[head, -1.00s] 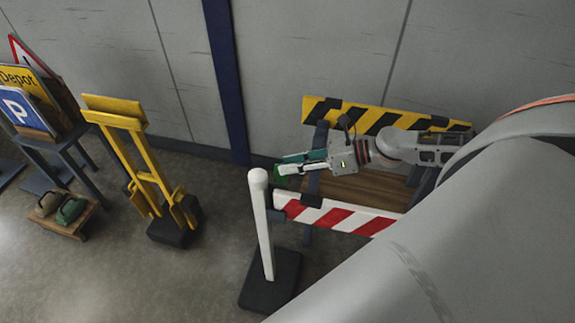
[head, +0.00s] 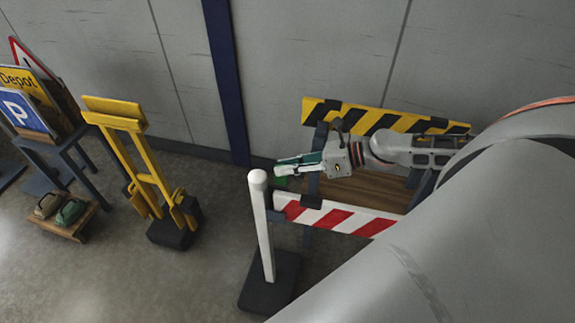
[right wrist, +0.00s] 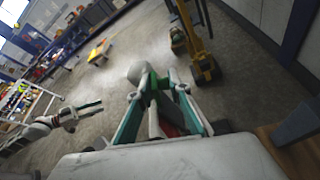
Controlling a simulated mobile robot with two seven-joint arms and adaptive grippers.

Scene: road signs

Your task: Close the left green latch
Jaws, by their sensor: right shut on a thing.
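The green latch (head: 281,182) is at the left end of the barrier, behind the white post, mostly hidden by my right gripper. My right gripper (head: 277,167) reaches in from the right, over the barrier's left end, and is shut on the latch. In the right wrist view a green piece (right wrist: 153,86) shows between the teal-and-grey fingers (right wrist: 159,80). My left gripper (right wrist: 88,108) shows only at the left of the right wrist view, away from the barrier. Its opening is unclear.
The barrier has a red-white board (head: 335,217), a yellow-black board (head: 370,118) and a wooden shelf (head: 350,190). A white post (head: 262,225) stands close in front.

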